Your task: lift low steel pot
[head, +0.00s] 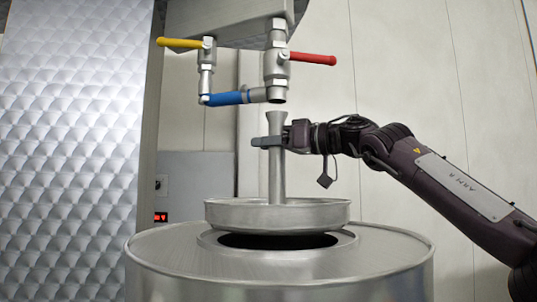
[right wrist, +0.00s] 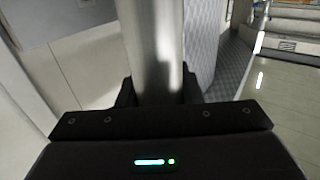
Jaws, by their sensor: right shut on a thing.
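The low steel pot (head: 277,215) is a shallow round steel pan with a tall upright stem (head: 277,180) that flares at the top. It is level over the round dark opening of a big steel drum (head: 280,275), and part of the opening shows below its rim. My right gripper (head: 270,142) comes in from the right and is shut on the upper part of the stem. In the right wrist view the stem (right wrist: 153,40) stands between the dark fingers. The pot's underside is hidden. My left gripper is not in view.
Steel valves hang close above the stem, with a yellow handle (head: 179,43), a red handle (head: 313,58) and a blue handle (head: 228,98). A quilted metal panel (head: 65,150) stands at the left. A grey box with a red display (head: 161,217) is behind the drum.

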